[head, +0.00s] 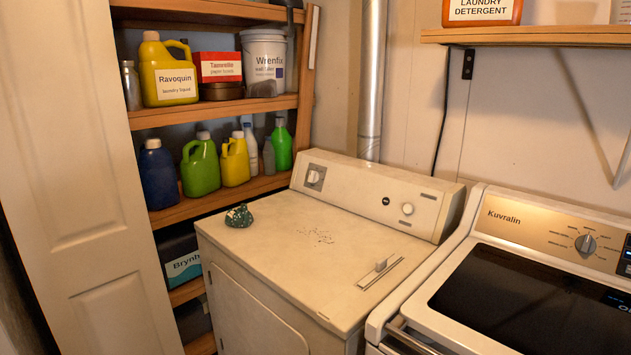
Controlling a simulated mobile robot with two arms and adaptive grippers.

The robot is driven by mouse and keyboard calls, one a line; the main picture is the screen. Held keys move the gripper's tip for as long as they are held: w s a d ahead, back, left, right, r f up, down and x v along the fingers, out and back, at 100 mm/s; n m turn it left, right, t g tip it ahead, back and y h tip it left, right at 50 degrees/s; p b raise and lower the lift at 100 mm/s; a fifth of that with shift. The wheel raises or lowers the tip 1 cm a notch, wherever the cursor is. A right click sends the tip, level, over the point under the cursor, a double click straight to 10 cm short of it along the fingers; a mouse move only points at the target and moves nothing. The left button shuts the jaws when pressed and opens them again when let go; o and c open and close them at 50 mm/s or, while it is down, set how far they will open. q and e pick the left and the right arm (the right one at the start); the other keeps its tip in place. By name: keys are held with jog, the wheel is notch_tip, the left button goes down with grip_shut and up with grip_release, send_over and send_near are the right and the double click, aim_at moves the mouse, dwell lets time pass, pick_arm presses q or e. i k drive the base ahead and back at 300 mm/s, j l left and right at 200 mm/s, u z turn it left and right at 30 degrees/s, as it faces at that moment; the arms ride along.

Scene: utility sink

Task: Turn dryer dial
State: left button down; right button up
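An off-white machine (280,235) with a front door stands in the middle of the head view; it looks like the dryer. Its raised back panel carries a dial (313,177) on a dark square plate at the left end. A smaller round white knob (408,209) sits near the panel's right end. To the right stands a second machine (450,270) marked Kuvralin, with a dark glass top and a silver dial (585,244) on a gold panel. Neither of my grippers is in view, and nothing touches the dials.
A dark green speckled lump (239,216) sits on the off-white machine's top left, and a small slotted lever (381,265) near its right edge. Wooden shelves (215,115) with bottles and boxes stand left, beside a white door (75,180). A wall shelf (530,35) hangs upper right.

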aim_at(314, 176)
jog(key=z, duration=0.4)
jog(key=i+j+z, duration=0.15)
jog(key=j+z, duration=0.25)
jog(key=i+j+z, duration=0.1)
jog(key=j+z, duration=1.05)
jog(key=i+j, duration=0.05)
jog(key=j, duration=0.05)
